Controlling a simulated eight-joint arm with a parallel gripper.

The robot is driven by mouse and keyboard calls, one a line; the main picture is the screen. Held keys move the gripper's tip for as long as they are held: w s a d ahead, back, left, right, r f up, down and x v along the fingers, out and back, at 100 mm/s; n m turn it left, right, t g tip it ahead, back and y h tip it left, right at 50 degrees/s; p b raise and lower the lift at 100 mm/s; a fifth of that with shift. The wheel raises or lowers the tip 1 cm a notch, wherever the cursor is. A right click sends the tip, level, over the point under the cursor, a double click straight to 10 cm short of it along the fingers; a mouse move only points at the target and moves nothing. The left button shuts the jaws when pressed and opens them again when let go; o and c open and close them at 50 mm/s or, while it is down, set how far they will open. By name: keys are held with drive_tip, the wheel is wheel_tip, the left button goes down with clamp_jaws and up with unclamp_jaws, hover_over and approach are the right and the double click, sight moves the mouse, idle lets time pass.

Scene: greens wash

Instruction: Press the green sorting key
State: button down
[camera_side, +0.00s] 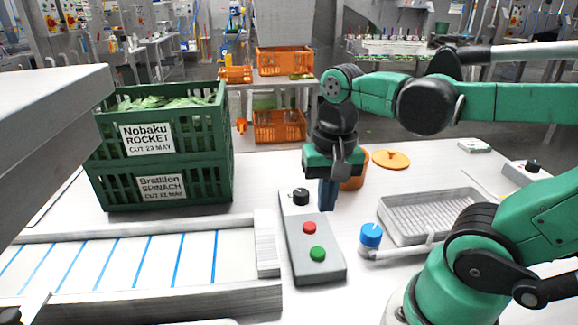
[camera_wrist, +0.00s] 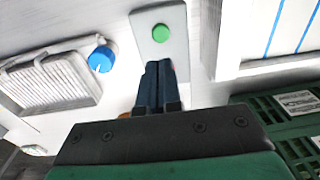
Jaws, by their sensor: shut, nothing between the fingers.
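The green sorting key (camera_side: 317,254) is a round button at the near end of a grey control box (camera_side: 330,270). On the same box are a red button (camera_side: 309,228) in the middle and a black knob (camera_side: 300,196) at the far end. My gripper (camera_side: 327,208) is shut and empty, pointing down just right of the box's far half in the side view. In the wrist view my gripper (camera_wrist: 158,64) lies below the green key (camera_wrist: 161,33) in the picture, apart from it. The fingers hide the red button and the knob there.
Stacked green crates (camera_side: 228,150) stand at the back left. A striped conveyor (camera_side: 130,262) runs left of the box. A blue-capped valve (camera_side: 371,236) and a ribbed metal tray (camera_side: 425,238) are to the right. An orange container (camera_side: 354,183) and orange lid (camera_side: 391,159) are behind my gripper.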

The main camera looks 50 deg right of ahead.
sight(319, 252)
drive_tip(key=shift+w+f, duration=0.2)
drive_tip(key=shift+f, duration=4.5)
drive_tip(key=shift+f, duration=0.1)
